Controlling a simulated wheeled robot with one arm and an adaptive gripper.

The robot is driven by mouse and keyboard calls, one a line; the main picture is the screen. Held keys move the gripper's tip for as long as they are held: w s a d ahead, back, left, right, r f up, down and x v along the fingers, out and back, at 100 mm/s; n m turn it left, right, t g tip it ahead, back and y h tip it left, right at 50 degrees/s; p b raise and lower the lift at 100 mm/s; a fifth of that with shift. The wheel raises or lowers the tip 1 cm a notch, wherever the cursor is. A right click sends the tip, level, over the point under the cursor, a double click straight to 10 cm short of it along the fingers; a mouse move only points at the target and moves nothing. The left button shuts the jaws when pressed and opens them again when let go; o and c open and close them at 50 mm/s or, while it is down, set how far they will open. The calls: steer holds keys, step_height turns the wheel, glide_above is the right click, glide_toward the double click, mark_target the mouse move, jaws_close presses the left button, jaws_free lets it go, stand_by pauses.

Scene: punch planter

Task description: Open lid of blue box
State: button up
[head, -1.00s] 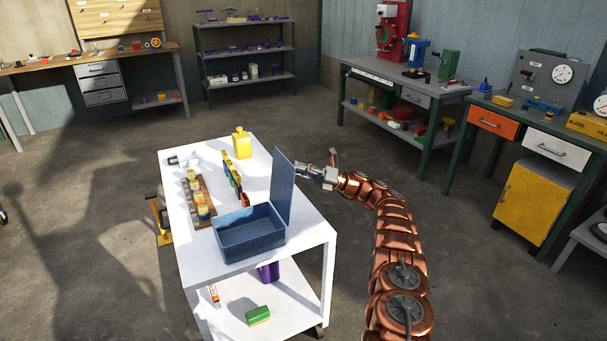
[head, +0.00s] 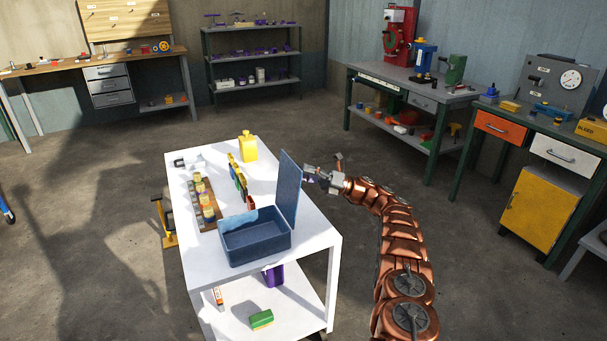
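The blue box (head: 257,243) stands at the near right part of the white cart's top (head: 196,262). Its lid (head: 287,190) stands about upright along the box's right side, and the inside of the box shows. My gripper (head: 314,180) is just to the right of the lid, near its upper half. The lid's edge and the small size hide whether the fingers touch it. One finger (head: 338,160) sticks up. I cannot tell how far the fingers are apart.
On the cart are a yellow bottle (head: 248,146), a wooden rack (head: 207,212) with yellow-topped pieces and a row of coloured items (head: 237,177) behind the box. Workbenches (head: 410,85) line the back and right. The floor right of the cart is clear apart from my arm.

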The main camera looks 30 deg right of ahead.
step_height(320, 180, up, 10)
stand_by(0.8)
stand_by(0.4)
